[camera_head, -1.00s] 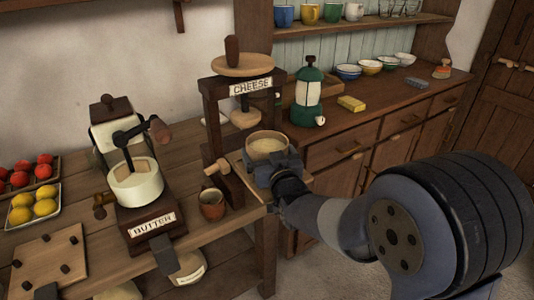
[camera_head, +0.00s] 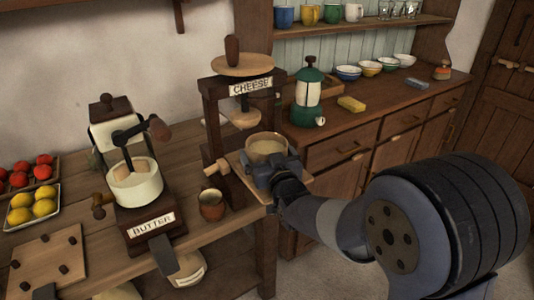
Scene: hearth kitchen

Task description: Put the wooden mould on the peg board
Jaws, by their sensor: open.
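The wooden mould (camera_head: 267,145), round and pale with a darker band, is at the front of the cheese press (camera_head: 214,120). My gripper (camera_head: 268,163) is open at the near side of the mould, which it partly hides; I cannot tell whether they touch. The fingertips are hard to make out. The press's wooden tray (camera_head: 236,165) shows beneath the gripper. The peg board (camera_head: 45,255), a square wooden board with several dark pegs, lies at the front left of the table and holds nothing on its pegs.
The butter churn (camera_head: 140,190) stands between the peg board and the press. A small brown cup (camera_head: 211,204) stands before the press. Lemons (camera_head: 33,208) and tomatoes (camera_head: 28,172) lie at the far left. A green lantern-like pot (camera_head: 308,95) stands on the counter (camera_head: 385,115).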

